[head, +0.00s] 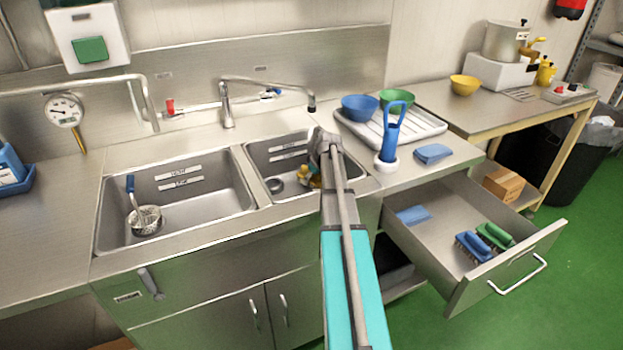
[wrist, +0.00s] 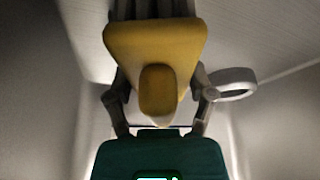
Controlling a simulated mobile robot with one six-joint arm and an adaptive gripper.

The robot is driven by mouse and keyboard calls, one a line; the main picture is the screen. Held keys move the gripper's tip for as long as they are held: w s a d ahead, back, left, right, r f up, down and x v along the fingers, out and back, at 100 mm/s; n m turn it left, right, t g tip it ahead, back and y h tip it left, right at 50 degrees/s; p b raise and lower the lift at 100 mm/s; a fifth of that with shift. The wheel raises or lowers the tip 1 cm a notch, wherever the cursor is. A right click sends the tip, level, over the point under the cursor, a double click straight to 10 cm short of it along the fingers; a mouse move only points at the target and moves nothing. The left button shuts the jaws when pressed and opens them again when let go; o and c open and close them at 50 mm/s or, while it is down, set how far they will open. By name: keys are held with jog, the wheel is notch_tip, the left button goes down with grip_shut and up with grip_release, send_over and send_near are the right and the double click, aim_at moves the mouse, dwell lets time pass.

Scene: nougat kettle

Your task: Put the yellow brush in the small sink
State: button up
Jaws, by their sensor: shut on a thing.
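The yellow brush (wrist: 155,45) is held between the fingers of my gripper (wrist: 160,103) in the wrist view, bristles toward the top of that picture. In the head view a small yellow part of the brush (head: 315,182) shows beside my arm, inside the small sink (head: 262,183) on the right. My gripper (head: 308,177) is down in that basin, shut on the brush and partly hidden by my arm. Whether the brush touches the sink floor cannot be told.
The large sink (head: 215,205) to the left holds a strainer with a blue handle (head: 143,215). A faucet (head: 228,105) stands behind the sinks. To the right are a drying tray (head: 425,127) with bowls and an open drawer (head: 440,255) with blue and green brushes.

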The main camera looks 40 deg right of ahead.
jog(key=shift+f+b, duration=0.55)
jog(key=shift+f, duration=0.05)
jog(key=o, duration=1.2)
jog(key=shift+r, duration=0.2)
notch_tip(320, 180, up, 8)
jog(key=p, duration=0.8)
jog(key=shift+f, duration=0.1)
jog(key=w+a+r+n+y+p, duration=0.1)
jog(key=a+r+n+p, duration=0.1)
jog(key=a+r+p, duration=0.45)
jog(key=w+a+r+n+p, duration=0.1)
jog(key=a+r+p, duration=0.3)
jog(key=a, duration=0.5)
notch_tip(320, 180, up, 3)
jog(key=n+p, duration=0.2)
jog(key=p, duration=0.1)
send_over(244, 173)
jog(key=shift+s+g+y, duration=0.1)
jog(key=shift+g+y, duration=0.3)
